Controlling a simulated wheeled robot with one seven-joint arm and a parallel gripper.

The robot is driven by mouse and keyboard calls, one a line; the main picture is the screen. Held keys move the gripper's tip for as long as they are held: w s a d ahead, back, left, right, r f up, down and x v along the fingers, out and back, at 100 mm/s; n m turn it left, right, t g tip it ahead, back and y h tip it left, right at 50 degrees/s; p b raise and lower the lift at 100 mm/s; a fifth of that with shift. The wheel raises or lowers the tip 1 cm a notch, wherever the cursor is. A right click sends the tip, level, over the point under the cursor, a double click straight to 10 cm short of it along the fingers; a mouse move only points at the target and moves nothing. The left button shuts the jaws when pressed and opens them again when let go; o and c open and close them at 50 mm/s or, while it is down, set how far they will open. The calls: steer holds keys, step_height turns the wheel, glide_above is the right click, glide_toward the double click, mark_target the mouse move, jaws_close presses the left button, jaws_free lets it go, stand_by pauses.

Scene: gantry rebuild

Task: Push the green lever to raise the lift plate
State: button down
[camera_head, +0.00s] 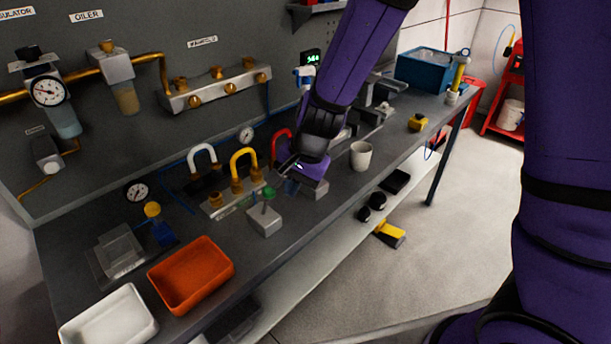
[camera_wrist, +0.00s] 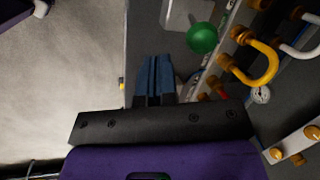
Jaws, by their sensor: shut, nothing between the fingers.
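The green lever knob (camera_head: 269,192) stands on a small grey block (camera_head: 265,221) near the bench's front edge. In the wrist view the green knob (camera_wrist: 202,38) is to the right of my fingertips, with a visible gap, and part of its block (camera_wrist: 187,14) shows at the top. My gripper (camera_head: 287,169) is just behind and to the right of the knob, low over the bench. In the wrist view my gripper (camera_wrist: 153,65) has its two blue fingers shut together, with nothing between them. I cannot tell which part is the lift plate.
A manifold with yellow, white and red hoses (camera_head: 243,163) stands close behind the lever. A white cup (camera_head: 361,155) is to the right of my gripper. An orange tray (camera_head: 191,274) and a white tray (camera_head: 108,318) lie at left. A clear box (camera_head: 119,251) sits behind them.

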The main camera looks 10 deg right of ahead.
steer(key=shift+w+a+f, duration=0.1)
steer(key=shift+w+a, duration=0.1)
steer(key=shift+a, duration=0.3)
steer(key=shift+w+a+f, duration=0.1)
steer(key=shift+w+a, duration=0.1)
steer(key=shift+a, duration=0.25)
steer(key=shift+w+a, duration=0.1)
steer(key=shift+a, duration=0.05)
